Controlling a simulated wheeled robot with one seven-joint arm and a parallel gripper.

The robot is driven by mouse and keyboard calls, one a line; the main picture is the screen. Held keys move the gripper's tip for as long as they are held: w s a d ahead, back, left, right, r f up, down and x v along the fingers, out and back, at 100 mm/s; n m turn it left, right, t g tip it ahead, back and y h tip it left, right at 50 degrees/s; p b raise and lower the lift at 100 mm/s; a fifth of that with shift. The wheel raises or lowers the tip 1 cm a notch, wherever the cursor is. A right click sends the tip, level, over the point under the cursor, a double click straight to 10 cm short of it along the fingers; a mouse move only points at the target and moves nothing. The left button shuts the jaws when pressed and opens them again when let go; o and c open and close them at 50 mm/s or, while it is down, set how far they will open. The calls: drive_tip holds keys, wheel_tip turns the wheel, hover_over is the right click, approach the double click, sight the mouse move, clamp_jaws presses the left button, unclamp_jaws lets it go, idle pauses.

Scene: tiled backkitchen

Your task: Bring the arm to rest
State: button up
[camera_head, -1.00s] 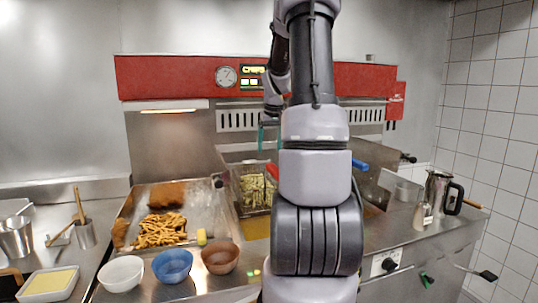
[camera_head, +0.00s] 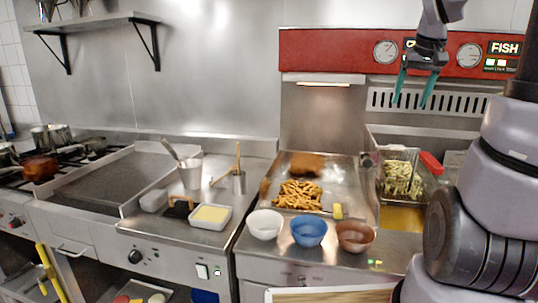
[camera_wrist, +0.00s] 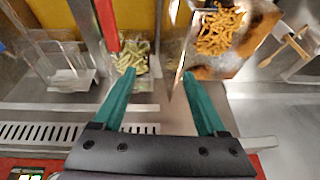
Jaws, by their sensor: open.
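My gripper (camera_head: 414,88) hangs in the upper right of the head view, in front of the red fryer panel. Its two green fingers point down and stand apart, with nothing between them. In the wrist view my gripper (camera_wrist: 156,84) is also open and empty, well above the counter. The fryer basket with green pieces (camera_wrist: 132,64) and the tray of fries (camera_wrist: 218,30) lie below and beyond the fingertips. My arm covers the right side of the head view.
The fryer basket (camera_head: 402,178) has a red handle. A white bowl (camera_head: 265,225), a blue bowl (camera_head: 309,231) and a brown bowl (camera_head: 355,237) line the counter's front edge. The red panel (camera_head: 335,52) is close behind my gripper. The griddle (camera_head: 95,180) is clear.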

drive_tip(key=s+a+t+y, duration=0.2)
drive_tip(key=s+a, duration=1.2)
drive_tip(key=s, duration=0.2)
drive_tip(key=shift+a+r+m+t, duration=0.2)
drive_tip(key=shift+r+m+t, duration=0.1)
drive_tip(key=shift+m, duration=0.1)
drive_tip(key=shift+d, duration=0.1)
